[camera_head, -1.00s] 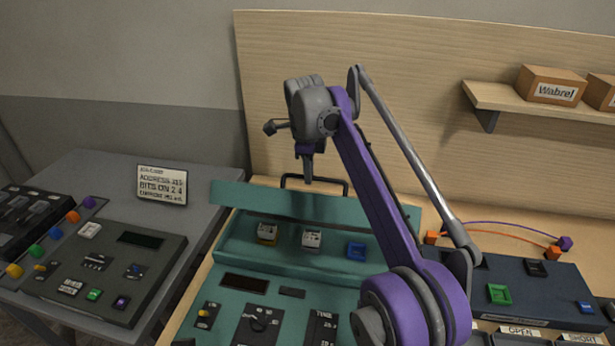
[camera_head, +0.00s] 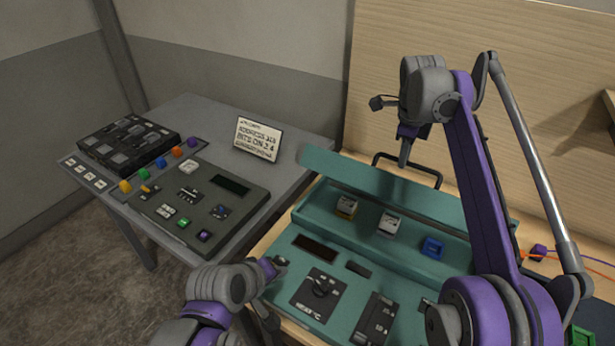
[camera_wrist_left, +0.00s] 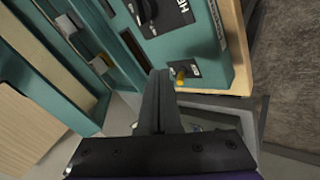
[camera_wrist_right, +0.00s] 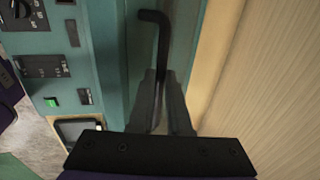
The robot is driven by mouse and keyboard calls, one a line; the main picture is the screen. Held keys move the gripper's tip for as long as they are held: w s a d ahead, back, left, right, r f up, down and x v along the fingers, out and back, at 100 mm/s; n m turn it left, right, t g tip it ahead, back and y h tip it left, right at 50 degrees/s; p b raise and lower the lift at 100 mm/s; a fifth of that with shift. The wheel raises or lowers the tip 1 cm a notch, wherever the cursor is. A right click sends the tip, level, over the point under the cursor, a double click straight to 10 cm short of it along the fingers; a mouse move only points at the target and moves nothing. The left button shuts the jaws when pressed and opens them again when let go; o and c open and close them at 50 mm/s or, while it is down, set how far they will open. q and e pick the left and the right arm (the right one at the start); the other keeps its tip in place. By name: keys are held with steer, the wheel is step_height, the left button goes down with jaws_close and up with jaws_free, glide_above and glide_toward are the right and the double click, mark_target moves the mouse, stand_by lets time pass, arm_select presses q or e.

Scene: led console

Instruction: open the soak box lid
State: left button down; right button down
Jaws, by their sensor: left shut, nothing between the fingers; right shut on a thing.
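The soak box lid (camera_head: 385,190) is a long teal panel, raised and tilted at the back of the teal console (camera_head: 290,262). The open compartment shows in front of it, with yellow, white and blue fittings inside. A black bar handle (camera_head: 432,173) stands at the lid's back edge. My right gripper (camera_head: 404,160) is shut on this handle. In the right wrist view the bent handle (camera_wrist_right: 161,35) runs down between my right fingers (camera_wrist_right: 162,90). My left gripper (camera_head: 269,318) is shut and empty near the console's front left corner, by a yellow-tipped toggle (camera_wrist_left: 182,76).
A grey table (camera_head: 200,118) on the left holds a dark keypad panel (camera_head: 200,205), a black switch unit (camera_head: 128,143) and a sign card (camera_head: 257,139). A wooden backboard (camera_head: 480,90) stands behind the lid. My right arm crosses the console's right side.

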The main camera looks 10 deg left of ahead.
steer(key=shift+f, duration=0.2)
steer(key=shift+w, duration=0.1)
arm_select(q)
steer(key=w+a+r+n+t+h, duration=0.15)
steer(key=w+r+n, duration=0.35)
steer(key=n, duration=0.6)
steer(key=w+a+r+n+t+h, duration=0.1)
steer(key=w+a+r+n+t, duration=0.15)
steer(key=w+n, duration=0.7)
steer(key=w+d+n, duration=0.2)
steer(key=w+d, duration=0.2)
steer(key=w, duration=0.4)
steer(key=shift+w+t, duration=0.25)
steer(key=shift+t, duration=0.05)
steer(key=shift+d+y, duration=0.1)
steer(key=shift+y, duration=0.15)
